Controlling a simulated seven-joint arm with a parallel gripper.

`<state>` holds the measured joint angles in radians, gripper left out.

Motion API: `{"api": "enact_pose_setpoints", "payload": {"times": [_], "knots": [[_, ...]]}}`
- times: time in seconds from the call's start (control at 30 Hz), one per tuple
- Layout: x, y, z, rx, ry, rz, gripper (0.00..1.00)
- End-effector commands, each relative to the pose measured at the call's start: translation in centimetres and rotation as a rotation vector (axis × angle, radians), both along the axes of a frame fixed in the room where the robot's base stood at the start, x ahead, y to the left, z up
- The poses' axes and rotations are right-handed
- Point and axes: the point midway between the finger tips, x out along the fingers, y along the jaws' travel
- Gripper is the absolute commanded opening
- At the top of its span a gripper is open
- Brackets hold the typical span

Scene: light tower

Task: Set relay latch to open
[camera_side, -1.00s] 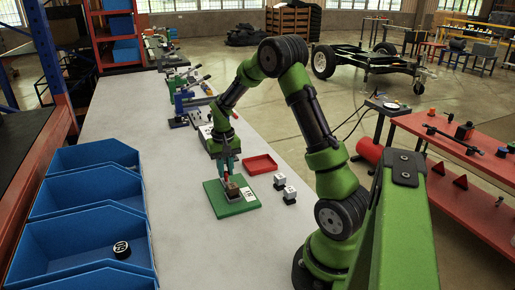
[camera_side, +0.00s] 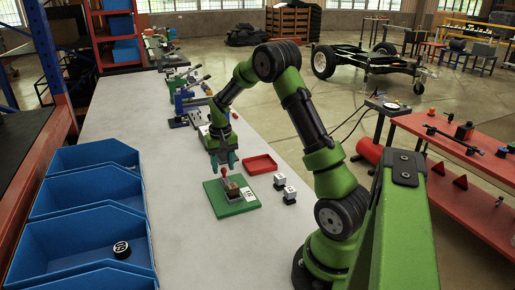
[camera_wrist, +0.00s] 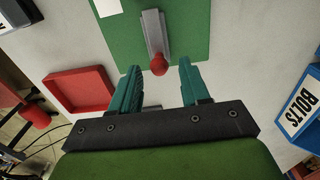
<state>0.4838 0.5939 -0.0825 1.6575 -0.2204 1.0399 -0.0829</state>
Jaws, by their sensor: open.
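The relay latch sits on a green board (camera_side: 226,207) on the bench. It has a grey metal lever (camera_wrist: 154,33) with a red ball knob (camera_wrist: 159,64), which also shows in the side view (camera_side: 223,180). A brown block (camera_side: 232,188) and a white label (camera_side: 248,194) are on the board. My gripper (camera_side: 223,167) is above the board's far edge, pointing down, with nothing between its fingers. In the wrist view the teal fingers (camera_wrist: 160,84) are spread apart, and the red knob lies just beyond their tips, between them. The latch's base is partly out of the wrist view.
A red tray (camera_side: 261,164) and two small white-topped blocks (camera_side: 289,195) are right of the board. Blue bins (camera_side: 90,215) line the left side, one holding a black round piece (camera_side: 121,250). Clamp-like tools (camera_side: 186,105) stand farther back. Bench around the board's front is clear.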

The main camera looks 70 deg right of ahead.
Motion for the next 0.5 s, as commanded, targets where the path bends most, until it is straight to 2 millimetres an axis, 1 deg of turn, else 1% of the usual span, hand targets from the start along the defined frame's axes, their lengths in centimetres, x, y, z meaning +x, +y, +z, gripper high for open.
{"api": "enact_pose_setpoints", "payload": {"times": [0.13, 0.27, 0.37, 0.5], "knots": [[0.0, 0.0, 0.3, 0.0, 0.0, 0.0, 0.46], [0.1, 0.0, 1.9, -0.001, -0.002, 0.0, 0.46], [0.1, 0.0, 4.0, -0.002, -0.004, 0.0, 0.46], [0.1, 0.0, 7.5, -0.004, -0.005, 0.0, 0.46]]}}
